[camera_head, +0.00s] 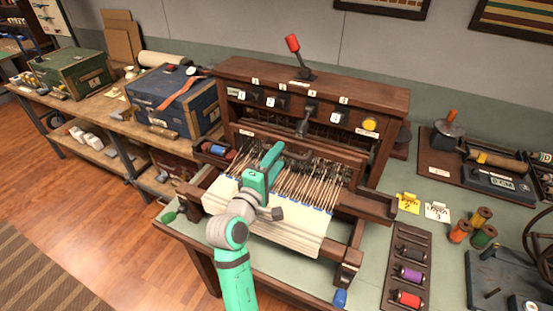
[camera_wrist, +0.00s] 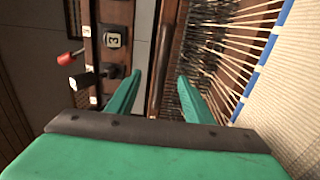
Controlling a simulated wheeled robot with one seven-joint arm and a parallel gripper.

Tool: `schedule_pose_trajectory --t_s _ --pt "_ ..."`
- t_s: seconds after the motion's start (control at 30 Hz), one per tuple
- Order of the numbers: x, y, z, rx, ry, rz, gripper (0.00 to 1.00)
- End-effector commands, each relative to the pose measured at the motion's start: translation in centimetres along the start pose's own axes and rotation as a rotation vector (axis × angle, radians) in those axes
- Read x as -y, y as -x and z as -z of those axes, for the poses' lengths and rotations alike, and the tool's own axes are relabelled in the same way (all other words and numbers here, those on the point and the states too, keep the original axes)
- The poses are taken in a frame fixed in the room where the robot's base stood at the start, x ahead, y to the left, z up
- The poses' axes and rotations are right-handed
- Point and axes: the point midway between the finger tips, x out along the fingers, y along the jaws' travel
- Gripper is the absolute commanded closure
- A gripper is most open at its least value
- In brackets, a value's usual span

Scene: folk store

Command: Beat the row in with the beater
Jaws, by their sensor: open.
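The wooden table loom (camera_head: 310,90) stands on the bench with a cream woven cloth (camera_head: 296,238) at its front. Pale warp threads run back from the cloth's blue edge; the cloth also shows in the wrist view (camera_wrist: 296,95). A long brown bar (camera_head: 300,146), which looks like the beater, crosses behind the warp. My gripper (camera_head: 272,157) is open above the left part of the warp. In the wrist view my two green fingers (camera_wrist: 160,76) are apart, with a brown bar (camera_wrist: 164,50) beyond and between their tips. I cannot tell whether they touch it.
A red-tipped lever (camera_head: 293,44) rises from the loom's top, above numbered dark knobs and a yellow button (camera_head: 370,123). A spool rack (camera_head: 408,270) and loose spools (camera_head: 471,225) lie to the right. A blue chest (camera_head: 175,98) stands on the left bench.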

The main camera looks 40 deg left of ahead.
Motion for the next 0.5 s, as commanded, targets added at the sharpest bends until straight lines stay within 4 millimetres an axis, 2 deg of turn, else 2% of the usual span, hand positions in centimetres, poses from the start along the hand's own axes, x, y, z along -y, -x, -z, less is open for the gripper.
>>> schedule_pose_trajectory --t_s 0.5 --pt "0.0 3.6 0.1 -0.001 0.000 0.000 0.53"
